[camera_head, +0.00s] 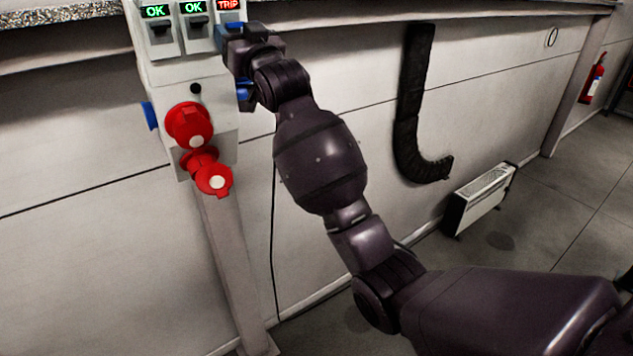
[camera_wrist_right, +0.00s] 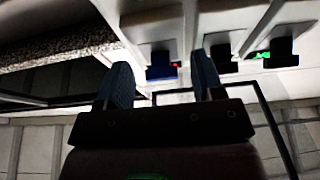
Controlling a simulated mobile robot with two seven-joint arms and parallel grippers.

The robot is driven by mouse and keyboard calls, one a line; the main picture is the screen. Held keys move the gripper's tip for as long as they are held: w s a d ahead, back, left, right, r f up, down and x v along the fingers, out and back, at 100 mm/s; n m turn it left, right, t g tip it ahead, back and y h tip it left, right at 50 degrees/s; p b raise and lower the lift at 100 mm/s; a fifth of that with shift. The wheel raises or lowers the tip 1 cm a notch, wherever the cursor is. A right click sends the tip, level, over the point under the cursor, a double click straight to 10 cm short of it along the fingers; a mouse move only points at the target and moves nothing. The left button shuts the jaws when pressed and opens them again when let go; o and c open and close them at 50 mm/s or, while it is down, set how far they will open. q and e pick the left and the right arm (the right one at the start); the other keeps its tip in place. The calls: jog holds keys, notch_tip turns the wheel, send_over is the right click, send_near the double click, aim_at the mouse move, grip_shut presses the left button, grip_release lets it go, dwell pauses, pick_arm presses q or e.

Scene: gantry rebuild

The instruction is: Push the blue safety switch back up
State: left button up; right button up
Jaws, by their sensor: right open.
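The blue safety switch (camera_wrist_right: 161,72) shows in the right wrist view as a dark blue lever, with a bit of red light beside it. My right gripper (camera_wrist_right: 163,78) is open, with one finger on each side of the switch in that picture; I cannot tell whether they touch. In the head view my right gripper (camera_head: 236,34) is at the switch box (camera_head: 190,72), just below the red TRIP display (camera_head: 228,5), and covers most of that switch. My left gripper is not in view.
Two dark switches (camera_head: 162,35) (camera_head: 197,30) sit under green OK displays. Red sockets (camera_head: 188,124) are on the box's lower front, above its post (camera_head: 228,265). A speckled counter edge (camera_head: 60,14) runs behind. A black hose (camera_head: 412,100) and heater (camera_head: 480,197) are at right.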

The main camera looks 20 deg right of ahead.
jog(key=b+v, duration=0.3)
jog(key=v, duration=0.8)
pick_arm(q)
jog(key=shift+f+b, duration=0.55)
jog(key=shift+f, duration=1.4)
pick_arm(e)
jog(key=s+d+f+g+h, duration=0.1)
jog(key=d+f, duration=0.3)
jog(key=f, duration=0.8)
jog(key=s+d+f+m+g+h, duration=0.1)
jog(key=d+f+h, duration=0.1)
jog(key=f, duration=1)
jog(key=shift+s+d+f+m+g+h, duration=0.25)
jog(key=shift+s+d+m+g+h, duration=0.05)
jog(key=shift+d, duration=0.6)
